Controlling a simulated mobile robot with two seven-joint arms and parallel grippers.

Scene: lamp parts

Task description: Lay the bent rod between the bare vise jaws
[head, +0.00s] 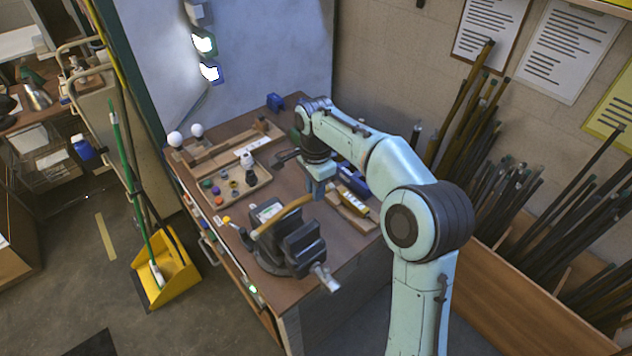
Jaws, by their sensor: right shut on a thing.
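The bent rod is a tan-yellow curved piece (283,216). It slants from the fingertips of my right gripper (319,195) down to the left, across the back of the dark vise (302,246). My right gripper points down and is shut on the rod's upper right end. The vise stands at the front of the bench, with its jaws upright and its light handle at lower right. The rod appears behind or above the jaws; I cannot tell whether it touches them. My left gripper is not in view.
The wooden bench (345,262) carries a tray of small coloured parts (259,188) to the left of the gripper. A dark hammer-like tool (287,158) and a yellow level (354,206) lie near my arm. Long rods (470,125) stand in a bin at right.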

